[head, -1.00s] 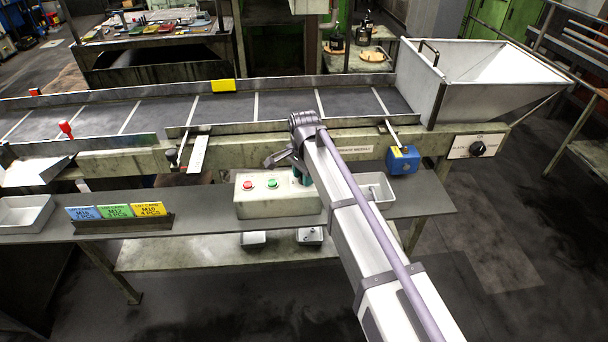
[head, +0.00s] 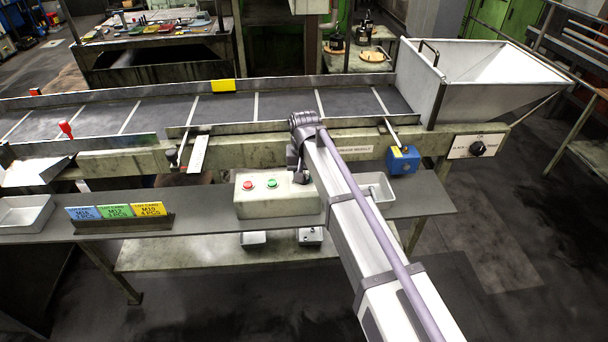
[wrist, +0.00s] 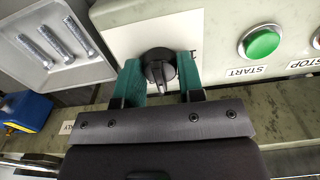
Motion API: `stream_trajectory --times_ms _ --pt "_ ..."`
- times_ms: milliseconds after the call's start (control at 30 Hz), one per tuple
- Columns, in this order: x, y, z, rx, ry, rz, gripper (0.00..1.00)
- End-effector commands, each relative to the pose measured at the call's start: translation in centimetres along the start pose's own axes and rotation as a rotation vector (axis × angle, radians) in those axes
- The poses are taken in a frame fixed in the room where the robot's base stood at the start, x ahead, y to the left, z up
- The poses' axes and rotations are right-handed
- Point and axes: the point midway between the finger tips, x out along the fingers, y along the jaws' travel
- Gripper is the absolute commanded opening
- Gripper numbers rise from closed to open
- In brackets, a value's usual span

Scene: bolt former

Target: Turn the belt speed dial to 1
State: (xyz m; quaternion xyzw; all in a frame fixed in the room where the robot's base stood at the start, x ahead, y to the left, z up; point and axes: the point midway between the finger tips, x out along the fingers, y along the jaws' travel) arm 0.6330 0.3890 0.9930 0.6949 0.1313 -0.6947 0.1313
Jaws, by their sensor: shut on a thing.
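In the wrist view, a round black dial (wrist: 158,62) with a raised grip bar sits on a white plate (wrist: 120,35) on the control box's face. My gripper (wrist: 160,76) has its two green fingers on either side of the dial and is shut on it. I cannot read the dial's numbers; the fingers and palm cover part of the plate. In the head view, the control box (head: 262,204) stands on the bench, and my wrist and arm hide the dial at its right end. Only a dark part of my gripper shows there.
The green START button (wrist: 262,42) is beside the dial, with the red STOP button (head: 248,185) further along. A metal tray (wrist: 90,76) holding several bolts and a blue box (head: 403,160) are close by. Another black knob (head: 477,149) is on the conveyor's right end.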

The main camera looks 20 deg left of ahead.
Motion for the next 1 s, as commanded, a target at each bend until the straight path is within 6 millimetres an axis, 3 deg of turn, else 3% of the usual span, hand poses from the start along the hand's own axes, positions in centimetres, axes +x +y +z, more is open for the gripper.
stream_trajectory --times_ms 1000 --pt "0.02 0.01 0.05 -0.963 -0.001 0.000 0.12"
